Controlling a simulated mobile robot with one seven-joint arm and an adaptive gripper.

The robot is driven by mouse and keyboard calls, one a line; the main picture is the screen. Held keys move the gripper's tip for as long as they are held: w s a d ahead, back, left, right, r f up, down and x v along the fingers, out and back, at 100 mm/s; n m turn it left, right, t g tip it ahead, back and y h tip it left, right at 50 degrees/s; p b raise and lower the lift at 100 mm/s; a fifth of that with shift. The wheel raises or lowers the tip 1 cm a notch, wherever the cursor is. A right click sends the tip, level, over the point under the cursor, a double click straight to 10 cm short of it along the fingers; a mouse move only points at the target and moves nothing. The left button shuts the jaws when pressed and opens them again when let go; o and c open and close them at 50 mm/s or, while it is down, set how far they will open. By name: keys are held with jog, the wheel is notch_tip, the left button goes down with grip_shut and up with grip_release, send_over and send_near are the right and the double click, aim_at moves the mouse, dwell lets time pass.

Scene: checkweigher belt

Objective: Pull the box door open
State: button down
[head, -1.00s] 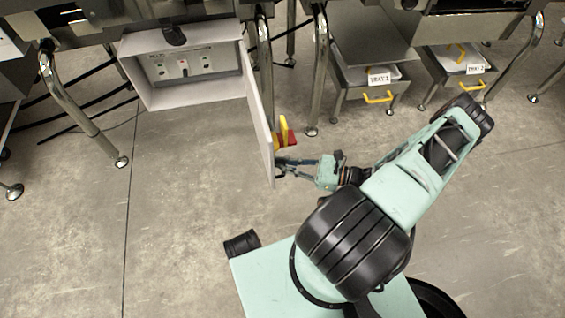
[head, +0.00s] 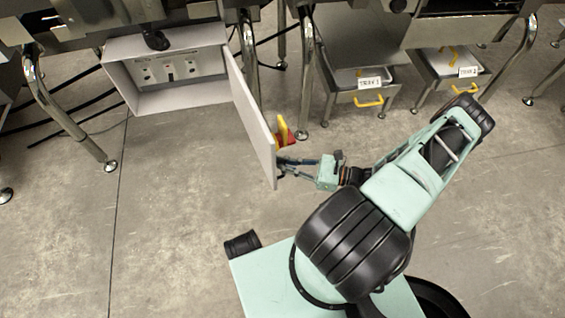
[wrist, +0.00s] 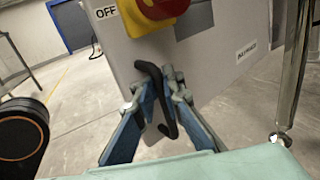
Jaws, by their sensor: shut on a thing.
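The grey box (head: 121,75) hangs under the machine at the upper left of the head view, with its inner panel (head: 170,69) of switches exposed. Its door (head: 248,115) is swung well out from the box, hinged on the right side. My gripper (head: 281,166) is at the door's outer face near its free edge. In the wrist view, my gripper (wrist: 160,100) is shut on the black door handle (wrist: 158,98). A red and yellow rotary switch (wrist: 153,14) sits on the door above the handle, beside an "OFF" label; it also shows in the head view (head: 285,133).
Metal table legs (head: 304,75) rise close to the door's right. The floor (head: 180,210) left of my base is clear.

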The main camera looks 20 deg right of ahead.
jog(key=shift+s, duration=0.35)
jog(key=c, duration=2.3)
grip_release()
jog(key=shift+c, duration=0.2)
jog(key=shift+d, duration=0.1)
jog(key=v, duration=1.2)
jog(key=shift+w, duration=0.1)
